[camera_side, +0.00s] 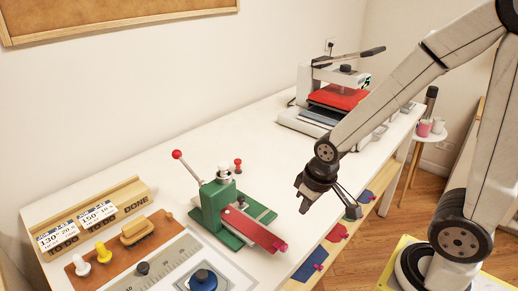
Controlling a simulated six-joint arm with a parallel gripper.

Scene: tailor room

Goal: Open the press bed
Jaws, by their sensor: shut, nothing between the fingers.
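The heat press (345,80) stands at the back of the white table, with a red plate (338,97) under its frame and a long dark-tipped handle (350,56) raised above it. A dark flat bed part (312,115) shows low at its front left; my arm hides some of the press's right side. My gripper (304,207) hangs in front of the press, over the table's right edge, pointing down. It is shut and empty, and apart from the press.
A green clamp press (222,203) with a red arm (255,229) and red-knobbed lever stands left of my gripper. Card holders (87,215), a brush (137,230) and a blue round knob (203,279) are at front left. The table's middle is clear.

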